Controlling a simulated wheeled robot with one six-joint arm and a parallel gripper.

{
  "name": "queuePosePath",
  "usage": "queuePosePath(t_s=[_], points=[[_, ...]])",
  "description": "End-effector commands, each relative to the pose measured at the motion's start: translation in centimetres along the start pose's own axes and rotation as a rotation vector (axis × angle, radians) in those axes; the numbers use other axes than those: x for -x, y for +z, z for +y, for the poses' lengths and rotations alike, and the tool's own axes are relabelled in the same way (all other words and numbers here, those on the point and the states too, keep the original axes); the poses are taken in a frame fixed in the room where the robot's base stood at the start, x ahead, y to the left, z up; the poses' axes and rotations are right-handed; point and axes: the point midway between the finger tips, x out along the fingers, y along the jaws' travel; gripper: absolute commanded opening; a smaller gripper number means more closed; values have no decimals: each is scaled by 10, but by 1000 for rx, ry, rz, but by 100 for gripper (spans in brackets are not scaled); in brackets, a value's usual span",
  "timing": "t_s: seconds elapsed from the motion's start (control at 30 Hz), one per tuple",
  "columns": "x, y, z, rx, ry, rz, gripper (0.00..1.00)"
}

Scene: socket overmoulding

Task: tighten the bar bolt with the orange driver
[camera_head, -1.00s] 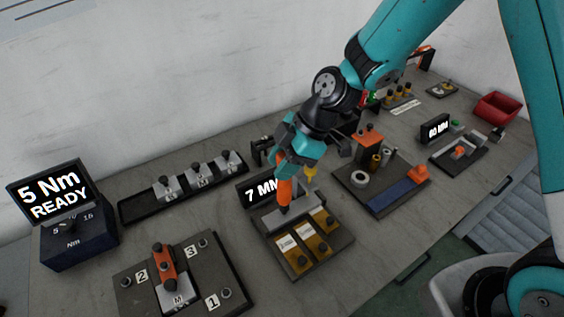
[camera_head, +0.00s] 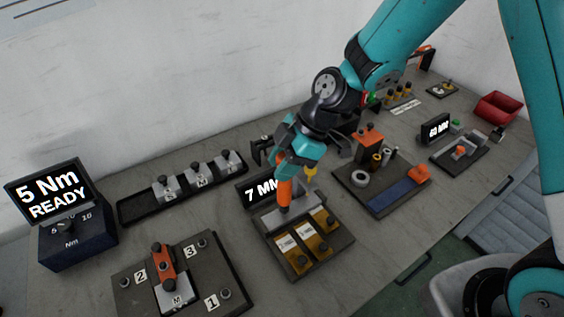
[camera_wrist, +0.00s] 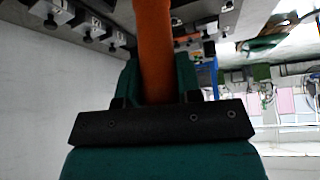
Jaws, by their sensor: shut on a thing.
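My gripper (camera_head: 287,168) is shut on the orange driver (camera_head: 284,192), which points down over the back of a tray with yellow-brown pieces. The driver's lower end is near the grey strip of that tray; I cannot tell if it touches. In the wrist view the orange driver (camera_wrist: 154,50) stands between the jaws. The orange bar (camera_head: 163,266) lies across a block marked M on the dark plate at front left, with dark knobs or bolt heads on it. The torque box (camera_head: 78,240) at left has a screen (camera_head: 47,194) reading "5 Nm READY".
The dark plate (camera_head: 215,270) carries labels 1, 2 and 3 with posts. A black rack (camera_head: 140,208) with several metal blocks stands behind it. A "7 MM" display (camera_head: 258,190) is beside the driver. A tray with rings and a blue pad (camera_head: 392,197) is to the right.

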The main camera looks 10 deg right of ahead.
Motion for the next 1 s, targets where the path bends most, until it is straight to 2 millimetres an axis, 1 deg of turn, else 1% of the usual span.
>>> queuePosePath(t_s=[1.0], points=[[-10, 6, 0, 1, 1, 1, 0]])
